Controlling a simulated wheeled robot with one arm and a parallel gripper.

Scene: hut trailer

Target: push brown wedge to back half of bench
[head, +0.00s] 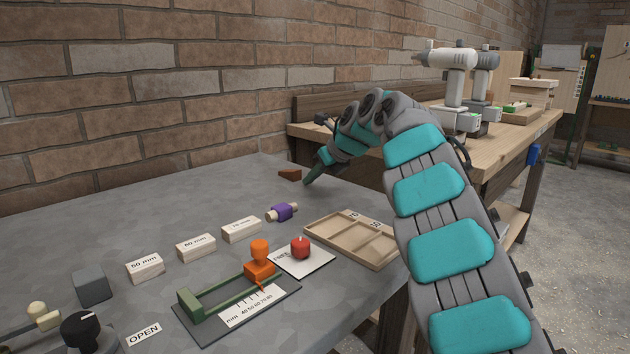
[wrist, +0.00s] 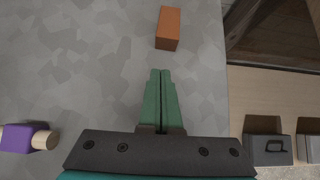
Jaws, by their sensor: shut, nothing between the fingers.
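The brown wedge (head: 290,174) lies on the grey bench (head: 130,215) toward its far edge, close to the brick wall in the head view. In the wrist view the wedge (wrist: 168,28) shows as an orange-brown block ahead of my fingertips, with a clear gap between. My gripper (head: 308,183) is shut and empty, pointing down just right of the wedge in the head view. Its green fingers (wrist: 160,75) are pressed together in the wrist view. Whether the fingertips touch the bench top cannot be told.
A purple and wood piece (head: 281,212) lies nearer than the wedge. A wooden tray (head: 352,238), a red knob piece (head: 300,248), a green-orange gauge (head: 240,285) and pale labelled blocks (head: 196,246) occupy the front. The bench's right edge is close to my gripper. The back left is clear.

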